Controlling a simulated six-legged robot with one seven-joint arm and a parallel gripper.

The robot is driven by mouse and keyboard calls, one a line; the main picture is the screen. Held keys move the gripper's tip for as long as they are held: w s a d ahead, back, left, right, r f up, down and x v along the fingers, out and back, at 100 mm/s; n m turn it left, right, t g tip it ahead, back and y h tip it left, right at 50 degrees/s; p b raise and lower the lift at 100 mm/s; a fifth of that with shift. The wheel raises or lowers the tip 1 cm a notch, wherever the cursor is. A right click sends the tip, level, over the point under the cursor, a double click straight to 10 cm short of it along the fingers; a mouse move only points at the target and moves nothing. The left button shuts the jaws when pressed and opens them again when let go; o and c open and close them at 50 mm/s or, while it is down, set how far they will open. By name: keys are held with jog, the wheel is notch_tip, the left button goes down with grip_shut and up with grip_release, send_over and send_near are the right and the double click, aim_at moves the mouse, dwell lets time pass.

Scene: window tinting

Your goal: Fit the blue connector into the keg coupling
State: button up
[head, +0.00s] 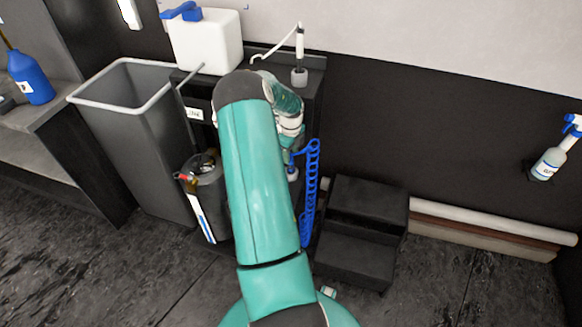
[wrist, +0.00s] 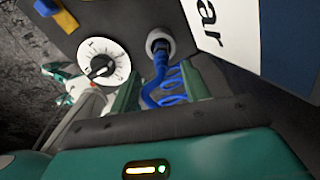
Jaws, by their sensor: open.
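The blue connector (wrist: 160,48) sits in a round pale socket (wrist: 160,38) on a dark panel in the wrist view, with its blue coiled hose (wrist: 172,85) trailing below. My gripper (wrist: 160,78) has its two green fingers apart, one on each side of the hose just below the connector. Nothing appears clamped between them. In the head view the coiled hose (head: 310,190) hangs beside the cabinet, and my arm hides most of my gripper.
A round dial (wrist: 103,64) is left of the connector. A grey bin (head: 130,130) stands left of the keg. A black step stool (head: 362,230) is right of the hose, with long rolls (head: 490,225) along the wall. The right floor is clear.

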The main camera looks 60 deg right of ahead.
aim_at(291, 156)
notch_tip(291, 156, down, 5)
jog(key=shift+w+d+f, duration=0.1)
jog(key=shift+d, duration=0.05)
grip_shut()
dwell(0.4)
